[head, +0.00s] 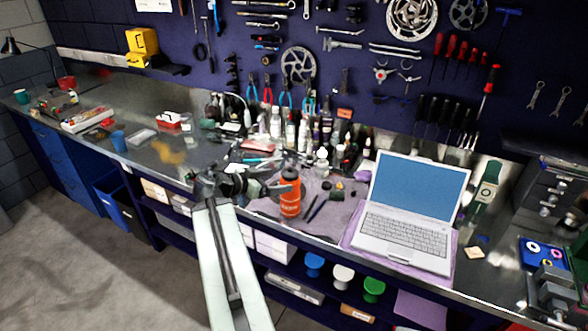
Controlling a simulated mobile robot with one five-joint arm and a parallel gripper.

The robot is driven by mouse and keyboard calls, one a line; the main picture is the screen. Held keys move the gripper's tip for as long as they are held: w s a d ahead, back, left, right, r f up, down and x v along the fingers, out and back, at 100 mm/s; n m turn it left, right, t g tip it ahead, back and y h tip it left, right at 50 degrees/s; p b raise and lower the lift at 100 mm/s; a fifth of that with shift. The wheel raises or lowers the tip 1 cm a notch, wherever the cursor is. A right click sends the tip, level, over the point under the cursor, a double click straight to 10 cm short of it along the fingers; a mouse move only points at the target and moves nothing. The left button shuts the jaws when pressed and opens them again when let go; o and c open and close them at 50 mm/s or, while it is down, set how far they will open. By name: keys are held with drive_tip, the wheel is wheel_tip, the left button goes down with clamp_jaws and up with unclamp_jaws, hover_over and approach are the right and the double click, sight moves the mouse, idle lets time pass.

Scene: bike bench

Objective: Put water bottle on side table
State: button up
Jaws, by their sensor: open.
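The water bottle is an orange bottle with a dark top (290,197), standing upright on a grey-purple cloth near the front edge of the workbench (325,240). My gripper (277,186) is open just left of the bottle, its fingers pointing right towards it. The fingers overlap the bottle's left edge in the picture; I cannot tell whether they touch it. No separate side table can be made out.
An open laptop (408,230) sits right of the bottle. Many small bottles (290,135) stand behind it against the tool wall. Pens (316,209) lie beside it. Free floor (110,260) lies left, in front of the bench.

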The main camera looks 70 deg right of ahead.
drive_tip(key=shift+w+a+r, duration=0.2)
drive_tip(key=shift+w+a, duration=0.15)
drive_tip(key=shift+w, duration=0.15)
drive_tip(key=shift+w+a+r, duration=0.2)
drive_tip(key=shift+w+a, duration=0.1)
drive_tip(key=shift+w, duration=0.15)
